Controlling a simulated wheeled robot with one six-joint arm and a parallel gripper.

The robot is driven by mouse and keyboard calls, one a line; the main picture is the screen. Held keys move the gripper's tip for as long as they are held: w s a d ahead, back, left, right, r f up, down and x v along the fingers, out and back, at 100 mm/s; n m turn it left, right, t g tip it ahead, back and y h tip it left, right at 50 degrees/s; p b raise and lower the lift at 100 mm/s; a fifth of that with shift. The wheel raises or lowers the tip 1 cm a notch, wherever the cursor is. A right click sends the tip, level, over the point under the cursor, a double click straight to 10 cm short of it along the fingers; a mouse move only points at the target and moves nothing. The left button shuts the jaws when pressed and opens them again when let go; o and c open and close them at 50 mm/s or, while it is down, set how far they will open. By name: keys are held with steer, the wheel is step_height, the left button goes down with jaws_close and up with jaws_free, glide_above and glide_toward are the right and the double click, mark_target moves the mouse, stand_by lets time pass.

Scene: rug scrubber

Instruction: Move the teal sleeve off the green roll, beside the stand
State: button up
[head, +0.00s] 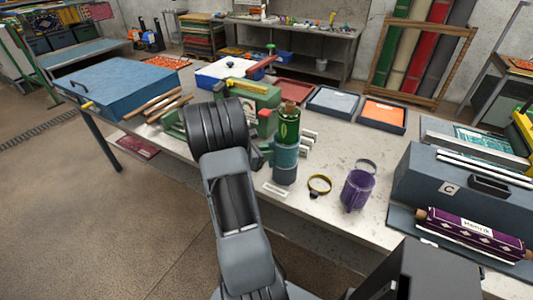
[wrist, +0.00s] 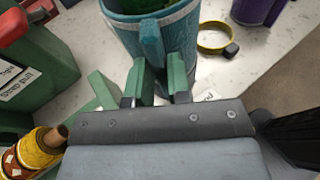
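The green roll (head: 289,128) stands upright on the table, with its top above the teal sleeve (head: 286,155). The sleeve is around the roll's lower part, over a grey-blue base (head: 285,174) that looks like the stand. In the wrist view the teal sleeve (wrist: 183,34) is close ahead, with a tab (wrist: 152,42) sticking out towards me.
A yellow ring (head: 319,185), a purple sleeve (head: 357,190) and a grey ring (head: 365,165) are to the right. A green box (head: 250,100) stands behind left. A grey case (head: 450,187) is at the far right. Bare tabletop shows around the yellow ring.

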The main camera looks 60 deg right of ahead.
jaws_close()
stand_by(0.3)
